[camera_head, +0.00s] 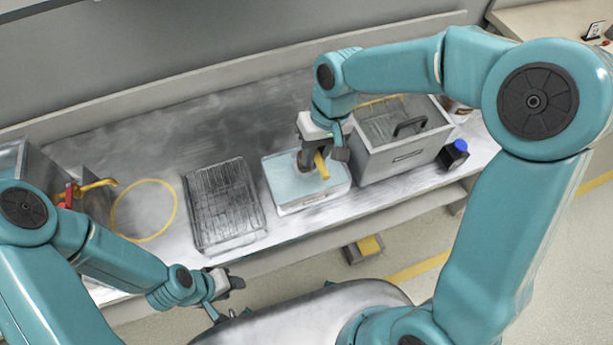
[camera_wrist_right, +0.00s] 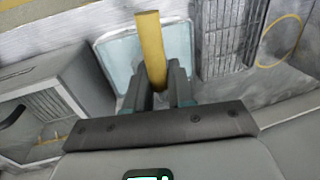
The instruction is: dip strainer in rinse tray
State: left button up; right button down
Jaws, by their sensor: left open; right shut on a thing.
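My right gripper (camera_head: 325,150) is shut on the yellow handle of the strainer (camera_head: 321,166), above the rinse tray. My left gripper (camera_head: 222,283) is open and empty in front of the counter.
A grey box (camera_head: 395,165) with a wire basket and dark handle stands right of the tray. A blue-capped dark bottle (camera_head: 455,152) is beside it. A wire rack (camera_head: 210,240) lies left of the tray. A yellow ring (camera_head: 174,210) marks bare counter near the red-and-yellow tap (camera_head: 70,193).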

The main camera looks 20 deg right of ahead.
jog(key=shift+r, duration=0.1)
notch_tip(320, 180, up, 4)
jog(key=p, duration=0.3)
jog(key=shift+w, duration=0.1)
